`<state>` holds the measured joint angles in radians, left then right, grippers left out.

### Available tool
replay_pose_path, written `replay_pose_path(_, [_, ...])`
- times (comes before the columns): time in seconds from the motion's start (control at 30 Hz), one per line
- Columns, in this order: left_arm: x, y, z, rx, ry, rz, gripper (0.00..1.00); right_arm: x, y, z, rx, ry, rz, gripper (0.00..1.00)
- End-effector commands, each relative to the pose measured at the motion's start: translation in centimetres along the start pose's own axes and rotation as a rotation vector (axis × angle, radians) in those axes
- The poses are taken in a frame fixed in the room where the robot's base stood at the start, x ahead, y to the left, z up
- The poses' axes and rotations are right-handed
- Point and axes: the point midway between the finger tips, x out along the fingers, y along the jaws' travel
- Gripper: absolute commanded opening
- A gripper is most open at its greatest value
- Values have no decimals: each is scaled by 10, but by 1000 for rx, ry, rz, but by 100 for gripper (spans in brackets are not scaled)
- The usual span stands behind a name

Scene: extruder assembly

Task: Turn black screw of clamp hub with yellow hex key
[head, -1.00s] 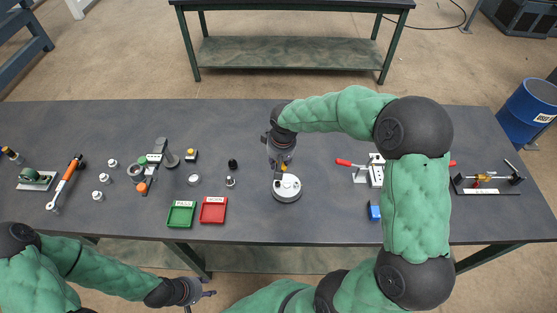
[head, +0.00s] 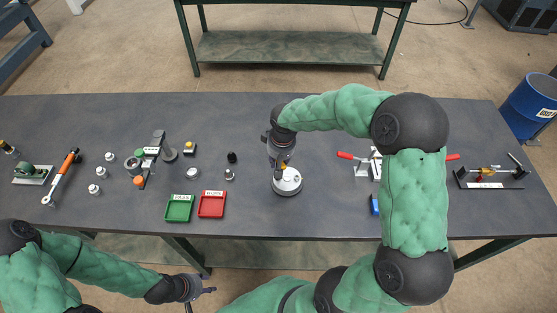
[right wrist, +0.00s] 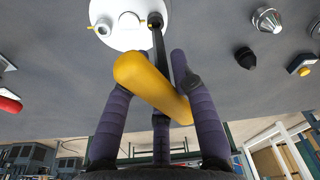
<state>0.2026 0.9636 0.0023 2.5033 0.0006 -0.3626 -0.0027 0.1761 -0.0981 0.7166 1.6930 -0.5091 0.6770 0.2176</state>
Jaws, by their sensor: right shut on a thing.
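The clamp hub (head: 288,184) is a white round piece on the table below my right gripper, and its white face (right wrist: 120,30) also shows at the top of the right wrist view. My right gripper (head: 283,166) is shut on the yellow handle of the hex key (right wrist: 152,85). The key's dark shaft (right wrist: 160,48) reaches to the black screw (right wrist: 154,20) at the hub's edge. The shaft's tip is too small to tell whether it is seated in the screw. My left gripper (head: 205,291) hangs in front of the table, away from the hub; its jaw state is unclear.
A green tray (head: 178,220) and a red tray (head: 211,216) stand left of the hub. Small metal and black parts lie near them. A red-handled toggle clamp (head: 361,170) and a blue block (head: 374,205) are to the right, near my right arm.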

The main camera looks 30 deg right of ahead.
Motion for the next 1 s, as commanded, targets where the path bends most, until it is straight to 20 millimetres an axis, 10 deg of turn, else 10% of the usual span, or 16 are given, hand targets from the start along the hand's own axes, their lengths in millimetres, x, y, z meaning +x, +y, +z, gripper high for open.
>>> replay_pose_path(0.97, [16, -6, 0, 0, 0, 0, 40, 22, 0, 3, 0, 0, 0, 0])
replay_pose_path(1.0, [16, -6, 0, 0, 0, 0, 40, 21, 0, 3, 0, 0, 0, 17])
